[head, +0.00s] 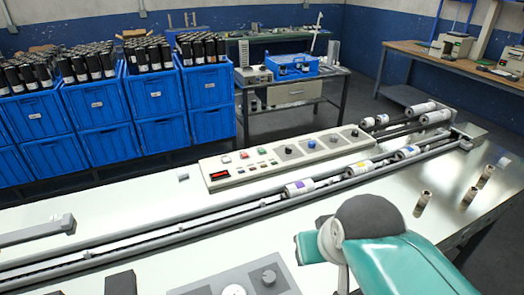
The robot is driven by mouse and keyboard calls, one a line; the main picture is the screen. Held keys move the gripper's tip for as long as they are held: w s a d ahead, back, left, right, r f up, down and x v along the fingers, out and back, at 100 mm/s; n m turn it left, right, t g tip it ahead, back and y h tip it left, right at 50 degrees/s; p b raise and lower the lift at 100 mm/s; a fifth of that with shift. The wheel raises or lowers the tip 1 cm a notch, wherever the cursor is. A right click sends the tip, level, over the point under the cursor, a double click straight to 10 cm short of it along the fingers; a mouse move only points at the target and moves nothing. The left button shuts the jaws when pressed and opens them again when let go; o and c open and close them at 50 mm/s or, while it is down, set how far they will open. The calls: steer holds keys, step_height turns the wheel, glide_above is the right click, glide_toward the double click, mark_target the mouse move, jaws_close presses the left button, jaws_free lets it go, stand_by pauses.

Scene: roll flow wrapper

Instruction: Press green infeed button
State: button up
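A long cream control panel (215,183) lies on the steel machine table, tilted slightly toward me. A green button (262,151) sits in its upper row, right of a red button (244,155). Another small button at the left end of that row is too small to read clearly. Smaller greenish buttons show below, near a red-lit display (219,175). No lettering is legible, so I cannot tell which one is the infeed button. My teal and grey arm (410,265) shows at the bottom right, apart from the panel. My gripper is not visible.
A rail conveyor (180,232) carrying wrapped rolls (299,188) runs between my arm and the panel. Several brown rolls (423,204) stand on the table at right. A grey knob plate (237,284) is in front. Blue crates (110,142) of dark rolls stand behind.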

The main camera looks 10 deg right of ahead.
steer(key=shift+w, duration=0.1)
steer(key=c, duration=0.3)
steer(key=shift+a, duration=0.1)
jaws_close()
stand_by(1.0)
